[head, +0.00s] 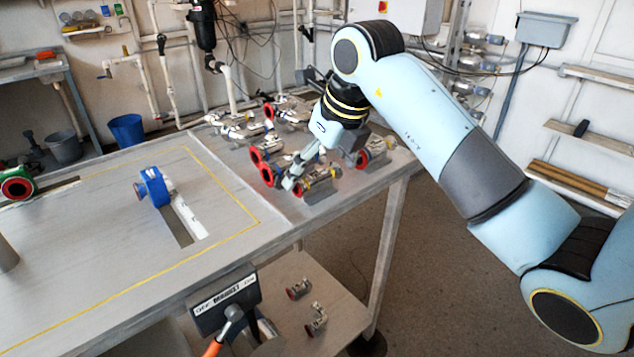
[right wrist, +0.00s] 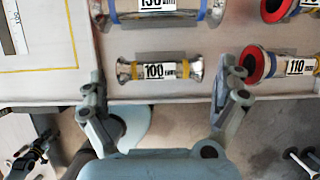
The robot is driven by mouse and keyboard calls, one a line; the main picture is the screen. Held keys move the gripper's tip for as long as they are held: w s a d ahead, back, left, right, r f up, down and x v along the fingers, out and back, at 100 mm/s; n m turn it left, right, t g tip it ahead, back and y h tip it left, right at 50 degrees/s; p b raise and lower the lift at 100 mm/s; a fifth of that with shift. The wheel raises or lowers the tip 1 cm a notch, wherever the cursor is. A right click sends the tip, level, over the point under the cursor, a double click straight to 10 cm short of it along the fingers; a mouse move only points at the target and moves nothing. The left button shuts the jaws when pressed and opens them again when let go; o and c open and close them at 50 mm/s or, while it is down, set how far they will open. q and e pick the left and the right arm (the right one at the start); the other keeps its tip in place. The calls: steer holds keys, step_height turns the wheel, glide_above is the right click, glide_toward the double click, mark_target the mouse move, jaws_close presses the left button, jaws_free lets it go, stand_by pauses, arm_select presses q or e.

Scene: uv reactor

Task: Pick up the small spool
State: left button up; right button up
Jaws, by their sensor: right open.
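My right gripper (right wrist: 165,78) is open, with one finger beyond each end of the spool and a gap at both ends. In the head view the right gripper (head: 318,165) is low over the cluster of spools, and which one is the small spool is hard to tell there. My left gripper is not in view.
A longer spool (right wrist: 157,12) lies just behind the small one. A red-ended spool marked 110 (right wrist: 285,66) lies close to the right finger. A blue-ended part (head: 153,187) stands on the grey table (head: 100,240) at left. Several fittings crowd the back.

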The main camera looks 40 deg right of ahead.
steer(key=shift+x, duration=1.05)
steer(key=shift+c, duration=0.3)
steer(key=c, duration=0.9)
steer(key=shift+c, duration=0.4)
steer(key=shift+r, duration=0.15)
